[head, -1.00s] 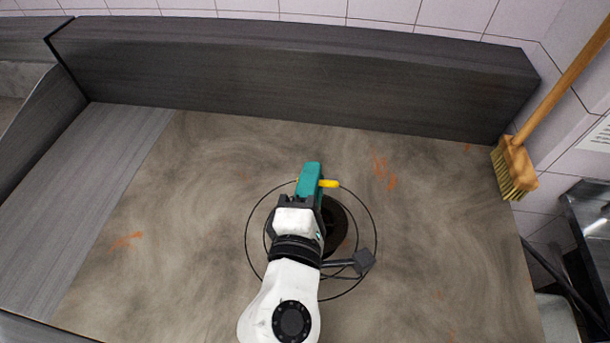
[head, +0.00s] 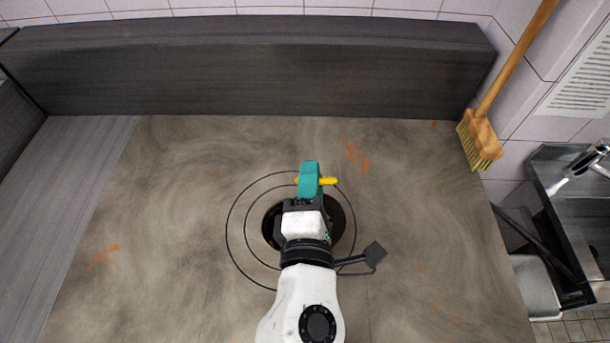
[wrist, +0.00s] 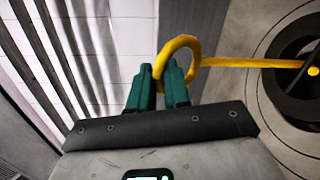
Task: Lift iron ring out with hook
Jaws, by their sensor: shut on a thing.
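My gripper (head: 310,172) has teal fingers and sits above the round opening in the worktop. It is shut on the yellow hook (head: 329,181). In the wrist view the hook's loop handle (wrist: 181,42) is at the fingers (wrist: 160,76), and its straight shaft (wrist: 235,62) runs right towards the opening. A yellow tip shows over a dark bar there. A dark round rim (wrist: 290,104) lines the opening (head: 342,222). Thin concentric ring seams (head: 228,225) surround it. My wrist hides part of the opening. I cannot tell whether the hook bears on a ring.
The stained grey worktop (head: 190,190) is clear around the opening. A dark raised back ledge (head: 250,65) runs behind it. A wooden brush (head: 482,140) leans at the right, near a metal sink (head: 555,160). A grey panel (head: 80,190) borders the left.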

